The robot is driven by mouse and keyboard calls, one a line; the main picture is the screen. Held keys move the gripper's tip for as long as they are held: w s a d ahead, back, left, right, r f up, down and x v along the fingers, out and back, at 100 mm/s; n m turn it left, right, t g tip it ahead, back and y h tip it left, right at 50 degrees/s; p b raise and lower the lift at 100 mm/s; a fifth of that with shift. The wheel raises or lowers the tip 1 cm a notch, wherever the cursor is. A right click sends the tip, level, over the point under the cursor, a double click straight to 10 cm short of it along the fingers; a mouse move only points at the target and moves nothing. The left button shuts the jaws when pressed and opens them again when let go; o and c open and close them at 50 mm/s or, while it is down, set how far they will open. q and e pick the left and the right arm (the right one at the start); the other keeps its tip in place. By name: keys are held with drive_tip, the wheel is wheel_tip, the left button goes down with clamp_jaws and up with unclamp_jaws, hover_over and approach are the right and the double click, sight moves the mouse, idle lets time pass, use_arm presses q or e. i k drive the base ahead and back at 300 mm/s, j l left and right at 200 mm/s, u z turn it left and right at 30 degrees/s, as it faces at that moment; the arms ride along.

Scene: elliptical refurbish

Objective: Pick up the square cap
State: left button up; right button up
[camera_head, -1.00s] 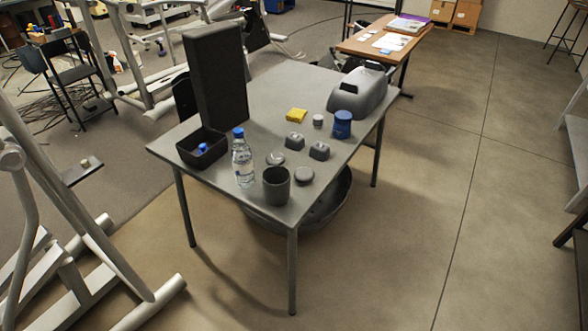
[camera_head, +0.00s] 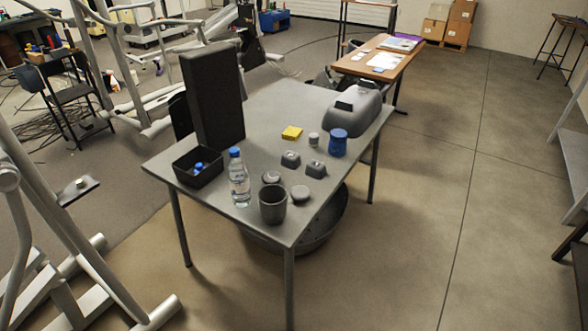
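Two small dark grey caps with a squarish shape sit on the grey table (camera_head: 270,110). One square cap (camera_head: 291,159) is near the middle of the right half, and the other square cap (camera_head: 316,169) is just right of it and nearer the table's right edge. Two rounder grey caps, one (camera_head: 271,177) behind a dark cup and one (camera_head: 300,194) to its right, lie nearer the front corner. Neither of my grippers is in view.
A dark cup (camera_head: 273,205), a water bottle (camera_head: 239,180) and a black bin (camera_head: 187,171) stand along the front. A tall black box (camera_head: 212,95), yellow cloth (camera_head: 292,132), blue container (camera_head: 338,143) and grey housing (camera_head: 352,108) stand farther back. Floor to the right is open.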

sight(292, 160)
drive_tip(key=l+u, duration=0.15)
drive_tip(key=u, duration=0.4)
drive_tip(key=i+l+u, duration=0.15)
drive_tip(key=l+u, duration=0.15)
drive_tip(key=l, duration=0.4)
drive_tip(key=i+l+u, duration=0.25)
drive_tip(key=l, duration=0.45)
drive_tip(key=k+l+u, duration=0.1)
drive_tip(key=l+u, duration=0.2)
drive_tip(key=l, duration=0.35)
